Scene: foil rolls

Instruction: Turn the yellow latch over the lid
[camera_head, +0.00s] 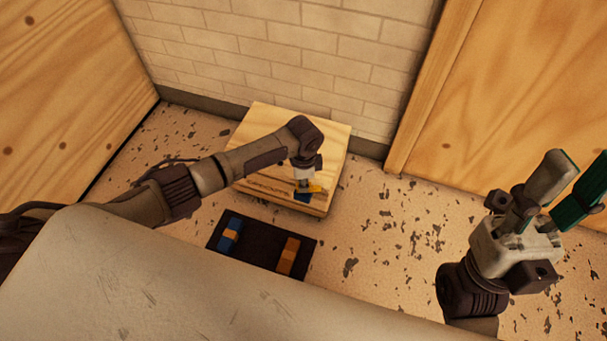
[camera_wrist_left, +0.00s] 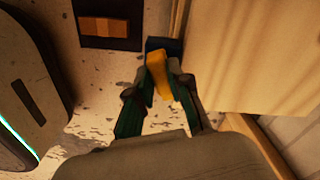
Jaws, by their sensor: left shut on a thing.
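A light wooden box (camera_head: 262,128) with a flat lid stands on the floor against the brick wall. A small yellow latch (camera_head: 316,188) sits at its front right edge, beside a dark blue block (camera_head: 303,197). My left gripper (camera_head: 303,180) reaches over the box from the left, its tips at the latch. In the left wrist view the green-padded fingers (camera_wrist_left: 160,80) are shut on the yellow latch (camera_wrist_left: 182,88), with the dark block (camera_wrist_left: 172,45) just beyond. My arm hides part of the lid. My right gripper (camera_head: 572,185) is raised at the right, fingers apart and empty.
A dark mat (camera_head: 256,256) lies in front of the box. Wooden panels stand left and right. The speckled floor (camera_head: 390,235) right of the box is free.

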